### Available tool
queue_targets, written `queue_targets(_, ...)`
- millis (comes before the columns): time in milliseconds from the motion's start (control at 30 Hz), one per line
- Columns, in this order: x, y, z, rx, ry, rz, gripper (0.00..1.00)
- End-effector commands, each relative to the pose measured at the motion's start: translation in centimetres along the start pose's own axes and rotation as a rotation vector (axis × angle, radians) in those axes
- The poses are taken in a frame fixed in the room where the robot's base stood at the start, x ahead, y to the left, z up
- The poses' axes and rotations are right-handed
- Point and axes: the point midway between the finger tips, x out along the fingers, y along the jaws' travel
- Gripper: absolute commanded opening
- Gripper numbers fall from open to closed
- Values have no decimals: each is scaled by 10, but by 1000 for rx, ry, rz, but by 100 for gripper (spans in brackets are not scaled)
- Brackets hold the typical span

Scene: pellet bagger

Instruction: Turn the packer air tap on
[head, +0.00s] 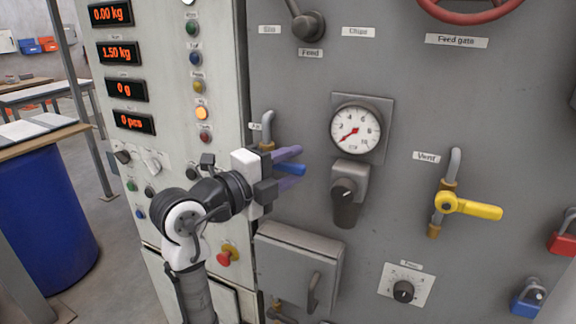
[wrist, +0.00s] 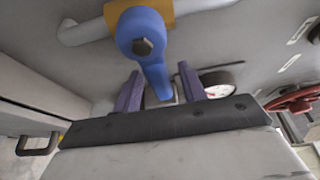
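The air tap has a blue lever (head: 291,169) on a vertical grey pipe (head: 267,126) with brass fittings, beside a small, partly hidden label. The lever points right, across the pipe. In the wrist view the blue lever (wrist: 150,52) has a dark bolt at its pivot, and its narrow end reaches between my fingers. My gripper (head: 299,166) has purple fingers, one above and one below the lever in the head view. In the wrist view my gripper (wrist: 159,78) is open, with gaps showing on both sides of the lever. My gripper hides most of the tap body in the head view.
Right of the tap are a pressure gauge (head: 356,131) and a black knob (head: 345,198). Farther right is the yellow vent lever (head: 474,208). A grey box (head: 297,262) with a handle protrudes below. A display cabinet (head: 160,80) stands left.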

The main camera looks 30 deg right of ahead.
Motion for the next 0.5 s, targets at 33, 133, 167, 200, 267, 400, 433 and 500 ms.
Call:
queue_targets(33,0,0,0,0,0,0,35)
queue_targets(133,0,0,0,0,0,0,22)
queue_targets(167,0,0,0,0,0,0,18)
queue_targets(200,0,0,0,0,0,0,13)
queue_targets(267,0,0,0,0,0,0,5)
queue_targets(400,0,0,0,0,0,0,0)
queue_targets(433,0,0,0,0,0,0,0)
queue_targets(500,0,0,0,0,0,0,0)
